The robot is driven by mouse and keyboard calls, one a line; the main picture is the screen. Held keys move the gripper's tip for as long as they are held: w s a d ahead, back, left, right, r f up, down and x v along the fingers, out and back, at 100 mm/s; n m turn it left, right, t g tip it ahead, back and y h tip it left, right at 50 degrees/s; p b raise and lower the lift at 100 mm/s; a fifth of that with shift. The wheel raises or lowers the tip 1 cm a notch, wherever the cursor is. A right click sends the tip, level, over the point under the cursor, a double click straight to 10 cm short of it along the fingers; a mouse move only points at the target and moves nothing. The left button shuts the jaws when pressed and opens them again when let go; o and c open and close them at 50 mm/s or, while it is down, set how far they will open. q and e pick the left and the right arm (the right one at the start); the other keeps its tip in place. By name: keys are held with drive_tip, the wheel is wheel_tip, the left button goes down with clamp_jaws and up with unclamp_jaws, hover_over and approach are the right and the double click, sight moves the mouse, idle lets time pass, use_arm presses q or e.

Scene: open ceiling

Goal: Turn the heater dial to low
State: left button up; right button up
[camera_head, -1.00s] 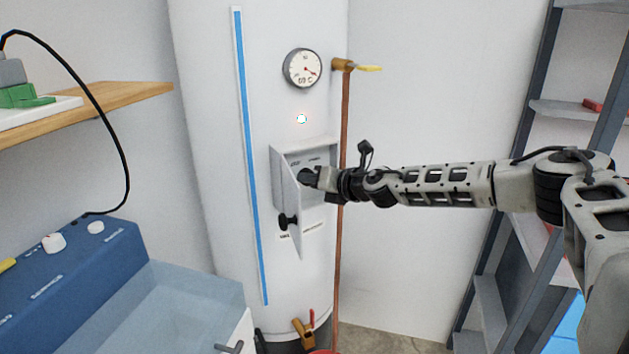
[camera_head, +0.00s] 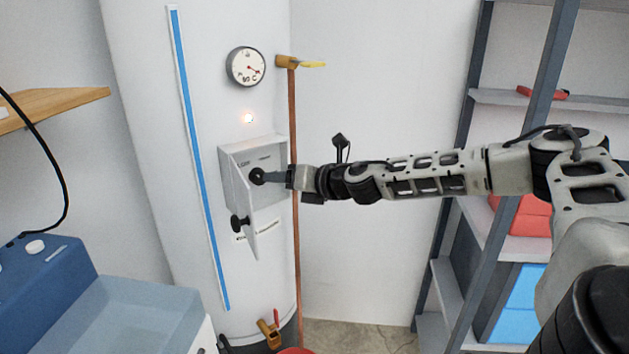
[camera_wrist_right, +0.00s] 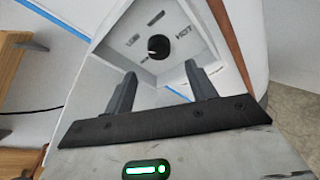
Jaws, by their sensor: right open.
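The heater (camera_head: 150,130) is a tall white tank with a small control box (camera_head: 281,165) on its front. The box's door (camera_head: 240,200) hangs open with a black knob on it. Inside the box is the round black dial (camera_head: 257,176); in the right wrist view the dial (camera_wrist_right: 159,46) sits between labels, one reading HOT. My right gripper (camera_head: 272,177) is at the box's opening, pointing at the dial. In the wrist view its two fingers (camera_wrist_right: 163,84) are apart, with nothing between them and the dial just beyond the tips. My left gripper is not in view.
A gauge (camera_head: 246,67) and a small lit lamp (camera_head: 249,119) sit above the box. A copper pipe (camera_head: 295,220) runs down beside it. A blue-and-clear tub unit (camera_head: 130,310) stands at lower left, and a metal shelf rack (camera_head: 545,80) at right.

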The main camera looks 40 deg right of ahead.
drive_tip(key=v, duration=0.9)
idle(0.4)
